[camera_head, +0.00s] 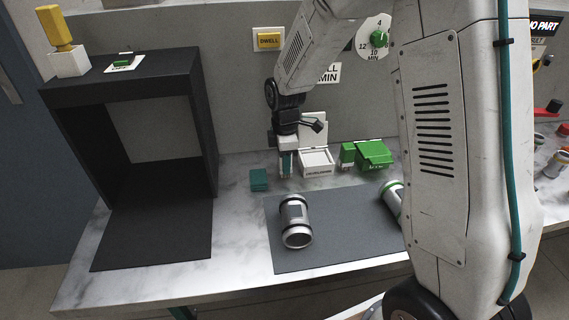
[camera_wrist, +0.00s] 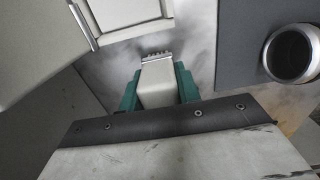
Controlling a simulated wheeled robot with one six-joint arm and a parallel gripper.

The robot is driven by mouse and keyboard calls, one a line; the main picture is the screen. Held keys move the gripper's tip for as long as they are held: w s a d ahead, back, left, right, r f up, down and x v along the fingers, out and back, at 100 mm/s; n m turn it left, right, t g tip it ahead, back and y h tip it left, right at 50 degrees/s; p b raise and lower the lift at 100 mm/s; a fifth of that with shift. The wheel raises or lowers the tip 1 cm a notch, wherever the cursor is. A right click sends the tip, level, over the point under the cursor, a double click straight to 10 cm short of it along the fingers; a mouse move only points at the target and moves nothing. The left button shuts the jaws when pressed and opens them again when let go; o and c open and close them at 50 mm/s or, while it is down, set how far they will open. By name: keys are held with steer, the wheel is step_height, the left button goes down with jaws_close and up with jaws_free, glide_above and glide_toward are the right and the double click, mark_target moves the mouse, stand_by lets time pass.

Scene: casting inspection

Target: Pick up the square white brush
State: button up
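My gripper (camera_head: 288,166) points down by the back of the marble table, left of the white open-lidded box. In the wrist view its two teal fingers (camera_wrist: 157,88) stand on either side of a white block-shaped brush (camera_wrist: 157,84). In the head view the brush is hard to make out among the fingers. I cannot tell whether it touches the table.
A white box (camera_head: 317,164) and a green box (camera_head: 373,156) stand close to the right. A teal block (camera_head: 258,180) lies just left. A metal cylinder (camera_head: 295,222) rests on the grey mat (camera_head: 330,252) in front. A black open booth (camera_head: 58,112) stands farther left.

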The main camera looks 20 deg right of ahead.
steer(key=shift+r, duration=0.2)
steer(key=shift+r, duration=0.25)
steer(key=r, duration=0.3)
steer(key=shift+s+d, duration=0.1)
steer(key=shift+s, duration=0.1)
steer(key=s+d, duration=0.2)
steer(key=s, duration=0.5)
steer(key=s+d+r, duration=0.1)
steer(key=s+d, duration=0.2)
steer(key=s, duration=0.4)
steer(key=shift+s, duration=0.4)
steer(key=shift+r, duration=0.1)
stand_by(0.3)
step_height(320, 180, up, 6)
steer(key=t+y, duration=0.1)
steer(key=t, duration=0.3)
glide_above(320, 161)
steer(key=shift+a+f, duration=0.1)
steer(key=shift+f, duration=3)
